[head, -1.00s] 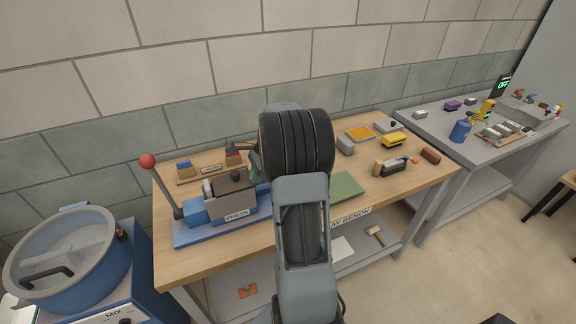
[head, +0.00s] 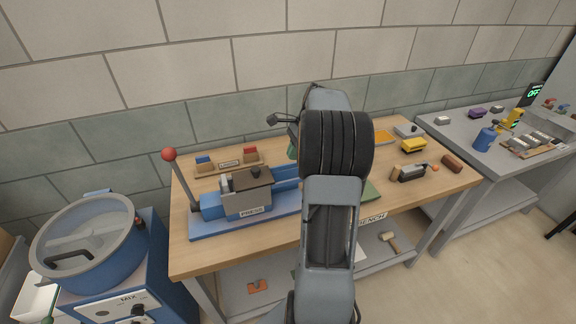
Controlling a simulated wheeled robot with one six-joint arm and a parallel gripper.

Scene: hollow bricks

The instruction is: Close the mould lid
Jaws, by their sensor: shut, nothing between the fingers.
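The mould (head: 245,205) is a grey box in the blue press (head: 205,228), with a "PRESS" label on its front. Its brownish lid (head: 244,182) with a dark round knob (head: 256,173) lies about flat across the top of the box; a small gap at its left edge cannot be ruled out. My gripper (head: 270,120) is shut and empty, raised behind and to the right of the lid, apart from it. The press lever with a red ball (head: 169,154) stands up at the left. My arm hides the right end of the press.
A rack with blue and red blocks (head: 228,163) stands behind the press. A blue mixer (head: 92,245) is at the left. A grey table (head: 455,130) stands beyond.

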